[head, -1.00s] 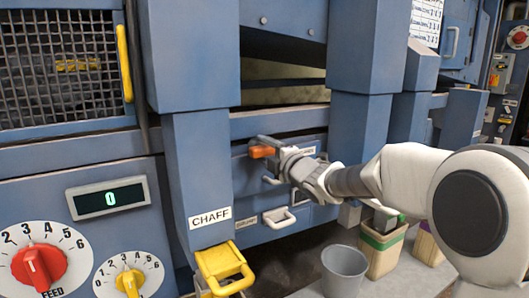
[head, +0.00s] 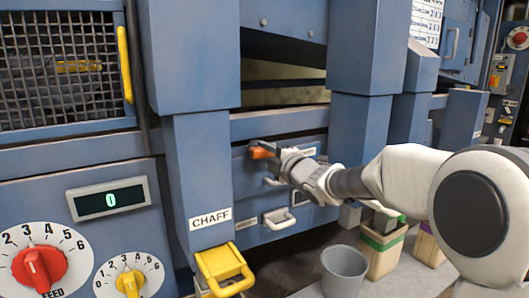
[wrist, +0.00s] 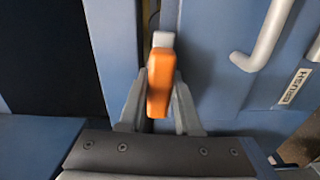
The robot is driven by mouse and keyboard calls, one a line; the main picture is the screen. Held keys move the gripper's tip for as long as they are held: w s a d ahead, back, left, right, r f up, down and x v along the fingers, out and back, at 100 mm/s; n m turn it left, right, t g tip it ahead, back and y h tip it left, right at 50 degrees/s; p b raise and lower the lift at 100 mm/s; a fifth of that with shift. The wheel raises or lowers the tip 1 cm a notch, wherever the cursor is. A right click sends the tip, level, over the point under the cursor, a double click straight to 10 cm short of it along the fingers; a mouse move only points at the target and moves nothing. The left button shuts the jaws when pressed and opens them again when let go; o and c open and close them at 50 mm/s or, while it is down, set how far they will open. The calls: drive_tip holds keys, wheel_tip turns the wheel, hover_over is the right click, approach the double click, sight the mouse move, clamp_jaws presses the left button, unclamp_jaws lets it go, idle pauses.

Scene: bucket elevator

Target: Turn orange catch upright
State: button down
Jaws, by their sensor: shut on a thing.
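The orange catch (head: 262,153) is on the blue machine front, beside the blue column and below the dark opening. In the head view it lies close to level, its orange end pointing left. In the wrist view the catch (wrist: 159,84) stands between the fingers, with a grey piece at its far end. My gripper (head: 272,148) reaches it from the right and is shut on it. In the wrist view both fingers of my gripper (wrist: 160,108) flank the orange part. The catch's pivot is hidden.
A yellow-handled CHAFF chute (head: 224,268) is at lower left. A grey bucket (head: 343,272) and a wooden bin (head: 383,248) stand on the floor. A bar handle (wrist: 262,38) is close on the wrist view's right.

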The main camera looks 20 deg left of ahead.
drive_tip(key=m+p, duration=0.2)
drive_tip(key=m, duration=0.2)
drive_tip(key=shift+m, duration=0.4)
drive_tip(key=m+p, duration=0.2)
drive_tip(key=m, duration=0.2)
drive_tip(key=m+p, duration=0.2)
drive_tip(key=m, duration=0.3)
drive_tip(key=shift+m+p, duration=0.85)
drive_tip(key=shift+m, duration=0.85)
drive_tip(key=shift+f, duration=0.1)
drive_tip(key=c, duration=0.6)
unclamp_jaws()
